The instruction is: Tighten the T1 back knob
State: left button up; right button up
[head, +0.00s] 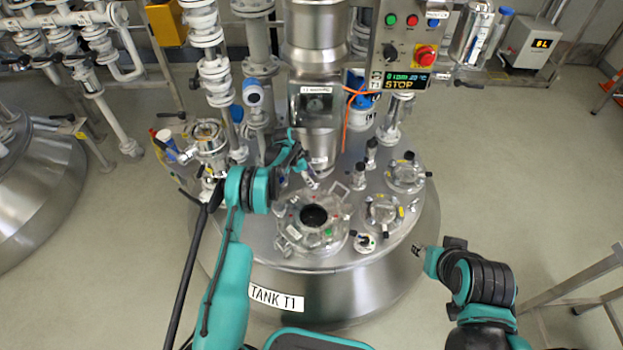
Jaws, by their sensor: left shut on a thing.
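Tank T1 (350,290) is a steel vessel with a label on its front. On its top sits a round hatch (290,238) with a dark centre and clamp fittings around its rim. My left arm comes in from the left and bends over the tank top. My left gripper (311,182) points down at the back edge of the hatch and is shut on the back knob, which the fingers mostly hide. My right gripper (417,250) is off the tank's right front side, away from the hatch; its fingers are too small to read.
A control panel (405,50) with buttons and a display reading STOP hangs behind the tank. A steel column (317,75) rises behind the hatch. Sight-glass ports (383,211) and short fittings stand right of it. Pipes (215,80) crowd the left. A metal rail (570,280) stands at right.

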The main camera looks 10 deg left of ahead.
pick_arm(q)
jog(key=shift+r, duration=0.1)
jog(key=o, duration=1.2)
jog(key=shift+c, duration=0.2)
jog(key=v, duration=1.2)
